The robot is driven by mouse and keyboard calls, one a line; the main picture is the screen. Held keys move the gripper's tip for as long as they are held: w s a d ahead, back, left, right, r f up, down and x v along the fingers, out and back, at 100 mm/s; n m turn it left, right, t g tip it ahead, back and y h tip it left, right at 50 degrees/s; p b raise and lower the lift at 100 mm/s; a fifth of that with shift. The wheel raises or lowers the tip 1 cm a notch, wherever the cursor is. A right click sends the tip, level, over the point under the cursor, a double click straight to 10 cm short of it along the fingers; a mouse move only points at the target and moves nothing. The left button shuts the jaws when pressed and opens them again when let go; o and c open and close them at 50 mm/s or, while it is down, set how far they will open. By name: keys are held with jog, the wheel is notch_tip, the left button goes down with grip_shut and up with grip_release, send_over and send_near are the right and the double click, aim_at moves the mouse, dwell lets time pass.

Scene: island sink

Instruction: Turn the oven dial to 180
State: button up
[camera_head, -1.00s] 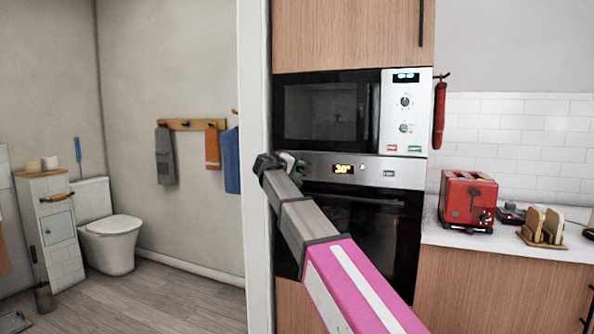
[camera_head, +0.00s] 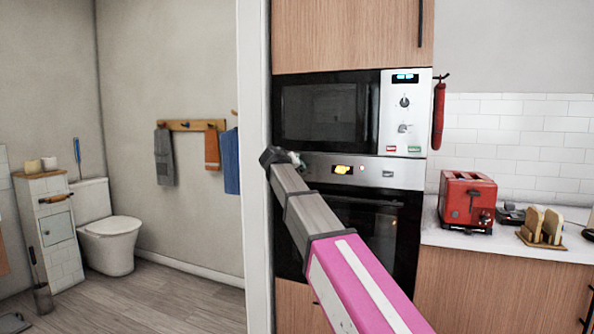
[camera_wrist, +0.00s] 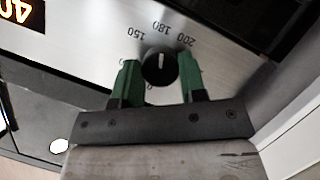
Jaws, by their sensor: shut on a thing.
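The oven dial (camera_wrist: 159,66) is a round black knob with a white line in the wrist view. The line points up, roughly toward the 180 mark (camera_wrist: 168,26); 150 is to its left and 200 to its right. My gripper (camera_wrist: 160,72) is shut on the dial, with one green finger on each side. In the head view my gripper (camera_head: 285,160) is at the left end of the oven panel (camera_head: 390,172), hiding the dial there. The oven display (camera_head: 342,169) is lit yellow, its digits too small to read; part of it in the wrist view (camera_wrist: 18,12) seems to read 40, turned over.
The oven door (camera_head: 375,225) is below the panel. A microwave (camera_head: 327,110) is directly above it. A white wall edge (camera_head: 254,200) stands close to the left of my gripper. A red toaster (camera_head: 466,200) is on the counter to the right.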

jog(key=shift+f, duration=0.1)
dwell(0.3)
jog(key=o, duration=0.9)
jog(key=shift+s, duration=0.1)
jog(key=v, duration=1)
jog(key=shift+s+a, duration=0.2)
jog(key=shift+s, duration=0.05)
